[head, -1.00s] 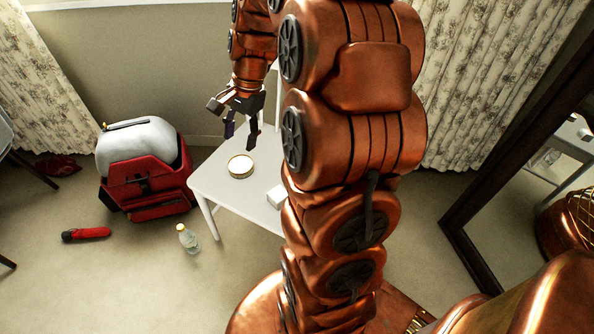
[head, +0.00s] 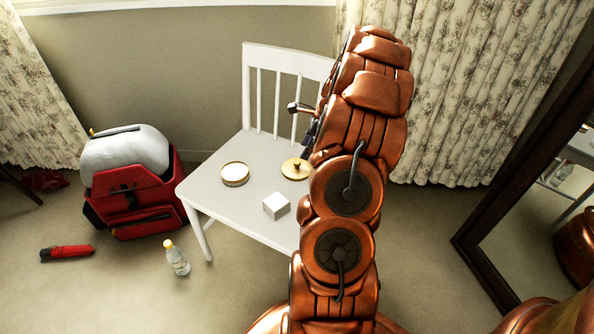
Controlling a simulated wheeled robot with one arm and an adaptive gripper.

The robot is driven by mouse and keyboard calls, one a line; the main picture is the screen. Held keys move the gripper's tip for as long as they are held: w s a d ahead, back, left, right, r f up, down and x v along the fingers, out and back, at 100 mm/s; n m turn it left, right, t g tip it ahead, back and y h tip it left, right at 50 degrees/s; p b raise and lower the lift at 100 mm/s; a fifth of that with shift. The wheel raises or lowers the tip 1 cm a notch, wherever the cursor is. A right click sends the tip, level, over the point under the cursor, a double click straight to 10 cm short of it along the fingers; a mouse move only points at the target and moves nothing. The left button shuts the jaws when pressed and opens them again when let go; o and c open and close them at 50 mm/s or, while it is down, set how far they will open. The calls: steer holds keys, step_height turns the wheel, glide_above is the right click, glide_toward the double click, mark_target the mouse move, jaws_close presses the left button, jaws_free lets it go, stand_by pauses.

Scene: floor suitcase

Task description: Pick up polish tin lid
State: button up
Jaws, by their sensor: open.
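The polish tin lid (head: 294,170) is a flat gold disc with a small knob, lying on the white chair's seat (head: 235,206). The round polish tin (head: 235,174), gold-sided with a pale top, stands to its left on the same seat. My gripper (head: 303,132) is open and empty, above the lid and apart from it. My arm hides part of the gripper and covers the seat's right side.
A small white box (head: 276,205) sits near the seat's front edge. The chair's slatted back (head: 285,90) rises behind the lid. A red and grey suitcase (head: 135,190), a bottle (head: 176,258) and a red umbrella (head: 66,252) are on the floor at left. A dark-framed mirror (head: 500,235) stands right.

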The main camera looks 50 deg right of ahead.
mark_target(297, 162)
steer(key=shift+b+x, duration=1.05)
steer(key=shift+x, duration=2.15)
steer(key=shift+a+r, duration=0.1)
steer(key=shift+a, duration=0.1)
jaws_close()
